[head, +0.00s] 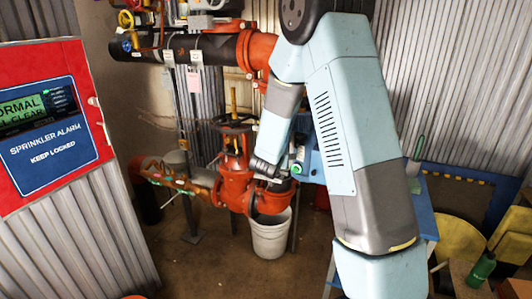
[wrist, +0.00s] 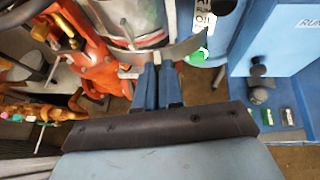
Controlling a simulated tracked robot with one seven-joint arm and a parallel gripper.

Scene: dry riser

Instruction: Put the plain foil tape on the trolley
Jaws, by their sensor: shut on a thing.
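My gripper (wrist: 157,72) is shut at the top middle of the wrist view, its two blue fingers close together. At their tips is a silver-grey curved thing (wrist: 135,22), which looks like the foil tape; its far side is cut off by the frame edge. In the head view my gripper (head: 264,168) is small and dark, in front of the red valve, and what it holds cannot be made out there. A blue stand (head: 424,212) is partly hidden behind my arm; I cannot tell whether it is the trolley.
The red valve (head: 236,175) and its pipework stand close by the gripper. A pale bucket (head: 270,236) is below. A blue box (wrist: 290,40) is at the right in the wrist view. A green bottle (head: 481,269) and a yellow seat (head: 460,240) are at the right.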

